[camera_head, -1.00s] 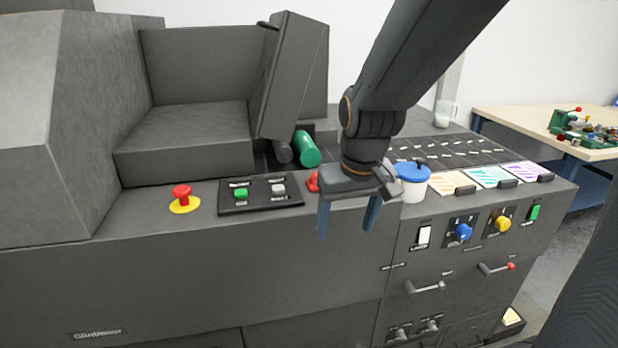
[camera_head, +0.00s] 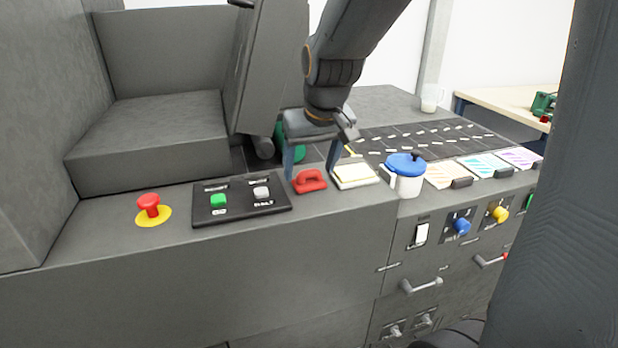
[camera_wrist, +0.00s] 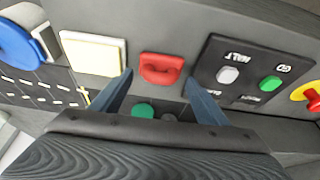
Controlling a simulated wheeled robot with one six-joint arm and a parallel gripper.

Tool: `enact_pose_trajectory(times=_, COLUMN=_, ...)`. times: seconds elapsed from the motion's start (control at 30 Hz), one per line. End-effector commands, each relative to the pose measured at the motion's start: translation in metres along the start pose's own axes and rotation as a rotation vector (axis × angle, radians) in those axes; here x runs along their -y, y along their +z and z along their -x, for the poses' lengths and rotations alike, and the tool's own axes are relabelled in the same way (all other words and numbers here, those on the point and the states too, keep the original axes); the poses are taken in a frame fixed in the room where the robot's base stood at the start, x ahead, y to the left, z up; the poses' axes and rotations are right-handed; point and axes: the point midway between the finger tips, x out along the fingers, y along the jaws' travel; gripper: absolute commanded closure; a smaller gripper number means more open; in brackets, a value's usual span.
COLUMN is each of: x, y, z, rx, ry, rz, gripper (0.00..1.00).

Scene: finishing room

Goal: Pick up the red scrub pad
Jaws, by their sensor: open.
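The red scrub pad (camera_head: 310,181) lies on the grey machine top, between the button panel and a pale pad. It has a raised handle-like loop. In the wrist view the red scrub pad (camera_wrist: 161,68) is near the top middle, beyond and between my two fingertips. My gripper (camera_head: 310,172) is open and empty, its blue-grey fingers spread. In the head view its fingers hang close behind the scrub pad. In the wrist view my gripper's fingers (camera_wrist: 158,84) stand apart on either side of it. I cannot tell the exact height of the fingertips.
The button panel (camera_head: 240,200) is left of the pad, with a red emergency button (camera_head: 149,205) farther left. A pale yellow-white pad (camera_head: 355,175) and a white pot with a blue lid (camera_head: 405,175) stand close on the right. A green roller (camera_head: 290,142) is behind. The machine's front edge is clear.

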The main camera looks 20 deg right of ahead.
Motion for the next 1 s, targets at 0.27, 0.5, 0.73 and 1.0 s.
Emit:
enact_pose_trajectory(times=0.27, x=-0.001, y=0.0, z=-0.023, rx=0.001, ry=0.001, rz=-0.002, gripper=0.32)
enact_pose_trajectory(times=0.5, x=-0.001, y=0.0, z=-0.024, rx=-0.001, ry=0.001, rz=-0.002, gripper=0.32)
enact_pose_trajectory(times=0.73, x=-0.001, y=0.0, z=-0.024, rx=-0.001, ry=0.001, rz=-0.002, gripper=0.65)
enact_pose_trajectory(times=1.0, x=-0.001, y=-0.003, z=-0.02, rx=-0.003, ry=0.001, rz=-0.002, gripper=0.65)
